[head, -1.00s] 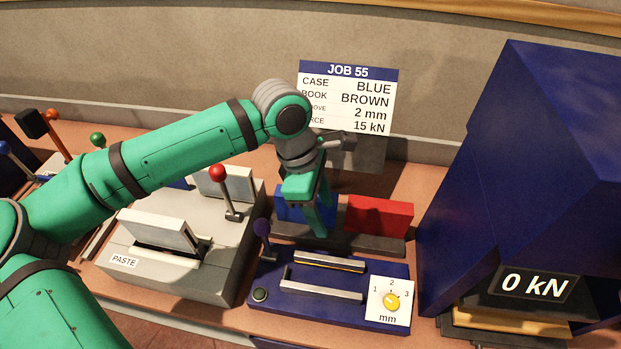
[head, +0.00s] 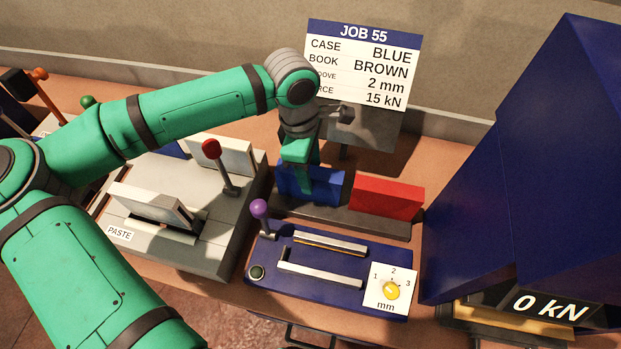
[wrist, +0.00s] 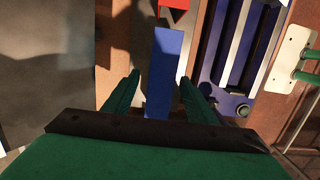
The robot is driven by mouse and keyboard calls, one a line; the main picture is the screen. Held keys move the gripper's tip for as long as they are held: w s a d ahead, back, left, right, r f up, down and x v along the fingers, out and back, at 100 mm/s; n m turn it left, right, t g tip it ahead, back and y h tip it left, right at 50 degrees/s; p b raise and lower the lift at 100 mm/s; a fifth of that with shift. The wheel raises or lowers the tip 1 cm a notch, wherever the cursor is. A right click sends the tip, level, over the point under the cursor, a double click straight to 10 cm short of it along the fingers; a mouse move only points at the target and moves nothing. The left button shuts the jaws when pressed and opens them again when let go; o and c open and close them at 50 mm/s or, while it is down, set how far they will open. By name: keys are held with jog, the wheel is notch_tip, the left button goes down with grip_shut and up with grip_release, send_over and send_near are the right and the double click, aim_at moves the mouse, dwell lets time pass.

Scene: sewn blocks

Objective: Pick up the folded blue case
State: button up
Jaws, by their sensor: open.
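The folded blue case (head: 330,187) stands upright on a dark rack behind the purple-handled machine, left of a red case. In the wrist view the blue case (wrist: 164,70) shows as a narrow block with its near end between the two green fingers of my gripper (wrist: 158,92). The fingers are apart, one on each side of it, with visible gaps. In the head view my gripper (head: 302,180) points down at the left part of the blue case and hides some of it. Whether a finger touches the case cannot be told.
The red case (head: 387,197) stands right of the blue one on the rack (head: 350,219). A job card (head: 363,62) stands behind. The grey paste machine (head: 190,215) with a red-knobbed lever is to the left, the blue machine (head: 325,288) in front, and a tall blue press (head: 530,170) right.

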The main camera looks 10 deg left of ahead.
jog(key=f, duration=0.3)
jog(key=shift+s+a+f, duration=0.1)
jog(key=shift+a+f, duration=0.1)
jog(key=shift+f, duration=0.1)
jog(key=shift+d+f, duration=0.2)
jog(key=shift+f, duration=0.35)
jog(key=shift+a, duration=0.1)
jog(key=c, duration=1.2)
